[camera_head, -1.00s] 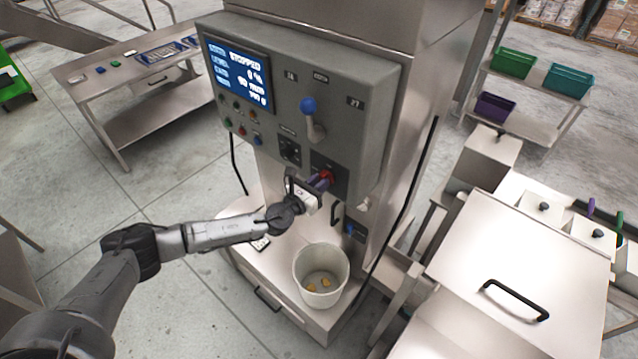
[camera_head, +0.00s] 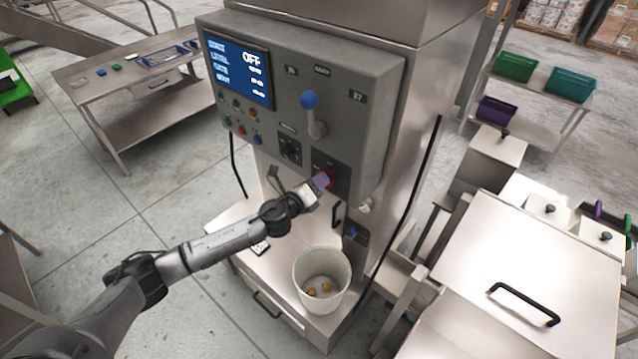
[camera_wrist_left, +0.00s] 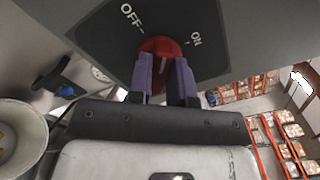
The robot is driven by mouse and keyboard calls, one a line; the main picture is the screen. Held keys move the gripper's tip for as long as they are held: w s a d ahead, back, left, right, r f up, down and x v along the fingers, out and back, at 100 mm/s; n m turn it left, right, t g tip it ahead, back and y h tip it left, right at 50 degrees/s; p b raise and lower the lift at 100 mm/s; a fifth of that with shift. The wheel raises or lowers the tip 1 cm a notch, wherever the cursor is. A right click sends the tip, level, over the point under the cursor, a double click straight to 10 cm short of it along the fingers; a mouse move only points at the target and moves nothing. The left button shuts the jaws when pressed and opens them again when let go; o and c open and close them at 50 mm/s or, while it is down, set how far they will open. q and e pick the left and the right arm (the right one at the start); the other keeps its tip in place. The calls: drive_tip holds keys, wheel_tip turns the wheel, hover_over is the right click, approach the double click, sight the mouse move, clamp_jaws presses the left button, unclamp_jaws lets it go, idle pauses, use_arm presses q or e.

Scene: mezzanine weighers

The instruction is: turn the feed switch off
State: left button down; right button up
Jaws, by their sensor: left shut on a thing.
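The feed switch is a red rotary knob (camera_wrist_left: 160,47) on a dark plate marked OFF and ON. It also shows in the head view (camera_head: 326,178), low on the grey control panel. My left gripper (camera_wrist_left: 165,75) has its purple fingers shut on the red knob, one on each side. In the head view the left gripper (camera_head: 319,183) reaches the knob from the lower left. The panel's screen (camera_head: 238,68) reads OFF. The fingers hide part of the knob, so its exact pointing is hard to tell. My right gripper is not in view.
A white bucket (camera_head: 298,270) with a few yellowish pieces stands below on the machine's ledge. A steel bin with a black handle (camera_head: 524,304) is at the right.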

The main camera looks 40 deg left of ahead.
use_arm(q)
drive_tip(key=shift+f+n, duration=0.2)
drive_tip(key=shift+n, duration=3.6)
drive_tip(key=shift+a+n, duration=0.1)
drive_tip(key=shift+n, duration=0.2)
drive_tip(key=c, duration=1)
unclamp_jaws()
drive_tip(key=shift+c, duration=0.2)
drive_tip(key=s+b, duration=0.2)
drive_tip(key=s, duration=1.1)
drive_tip(key=shift+s+b, duration=0.3)
drive_tip(key=shift+s, duration=0.1)
